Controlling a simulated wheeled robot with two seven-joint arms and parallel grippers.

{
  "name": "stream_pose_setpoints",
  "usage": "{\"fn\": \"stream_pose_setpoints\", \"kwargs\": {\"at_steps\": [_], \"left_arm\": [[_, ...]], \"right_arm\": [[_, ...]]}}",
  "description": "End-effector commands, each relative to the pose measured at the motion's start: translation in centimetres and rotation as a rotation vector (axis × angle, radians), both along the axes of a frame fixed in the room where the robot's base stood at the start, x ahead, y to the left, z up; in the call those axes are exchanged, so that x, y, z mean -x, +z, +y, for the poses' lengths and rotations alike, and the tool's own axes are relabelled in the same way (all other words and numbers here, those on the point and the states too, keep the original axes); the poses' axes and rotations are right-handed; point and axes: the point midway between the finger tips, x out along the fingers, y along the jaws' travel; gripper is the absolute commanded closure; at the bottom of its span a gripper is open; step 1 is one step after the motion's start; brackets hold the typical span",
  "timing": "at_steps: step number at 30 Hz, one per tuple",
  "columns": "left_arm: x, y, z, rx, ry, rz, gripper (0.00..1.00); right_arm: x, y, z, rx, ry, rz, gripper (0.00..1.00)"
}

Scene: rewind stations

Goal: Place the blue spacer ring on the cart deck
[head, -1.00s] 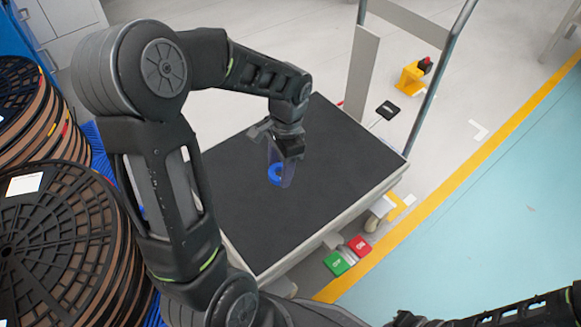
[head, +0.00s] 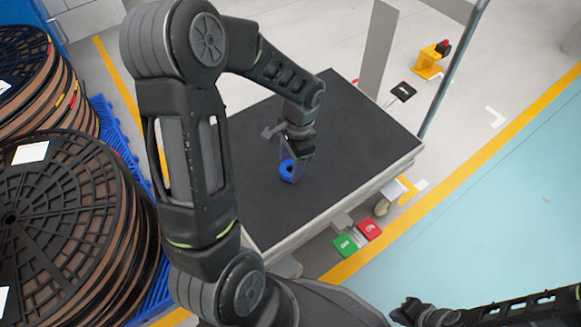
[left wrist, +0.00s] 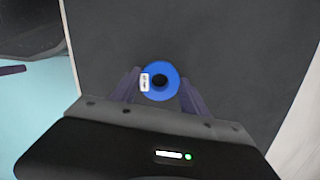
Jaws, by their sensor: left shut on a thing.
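The blue spacer ring (head: 287,171) is held between the fingers of my left gripper (head: 292,168), over the dark cart deck (head: 350,145). In the left wrist view the blue ring (left wrist: 160,81) shows round with a dark hole and a small white label, with a finger on each side. The deck (left wrist: 200,30) fills most of the background there. I cannot tell whether the ring touches the deck. My right gripper (head: 425,314) is at the bottom right, away from the cart; its fingers are too unclear to read.
Stacked black reels (head: 75,215) stand on a blue pallet (head: 125,135) at the left. The cart's upright handle (head: 455,70) rises at the far right. Green (head: 345,245) and red (head: 369,229) blocks are beside the cart's near edge. Much of the deck is clear.

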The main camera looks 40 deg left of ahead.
Motion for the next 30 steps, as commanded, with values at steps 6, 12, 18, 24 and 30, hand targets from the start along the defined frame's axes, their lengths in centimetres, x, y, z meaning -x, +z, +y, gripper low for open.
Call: {"fn": "stream_pose_setpoints", "kwargs": {"at_steps": [6, 12, 18, 24, 30], "left_arm": [[0.01, -0.55, 0.03, -0.001, 0.000, 0.000, 0.88], [0.01, -0.81, 0.02, 0.000, 0.000, 0.000, 0.88], [0.02, -0.84, 0.02, 0.000, 0.000, 0.000, 0.35], [0.02, -0.84, 0.02, 0.000, 0.000, 0.000, 0.26], [0.00, -0.68, 0.02, 0.000, 0.000, 0.000, 0.26]], "right_arm": [[-0.07, -0.20, -0.04, 0.001, -0.002, -0.001, 1.00], [-0.08, -0.40, -0.03, 0.000, -0.002, -0.002, 1.00], [-0.09, -0.38, -0.03, 0.000, -0.002, -0.002, 1.00], [-0.09, -0.38, -0.02, 0.000, -0.002, -0.002, 1.00], [-0.08, -0.28, -0.02, 0.000, -0.002, -0.002, 1.00]]}}
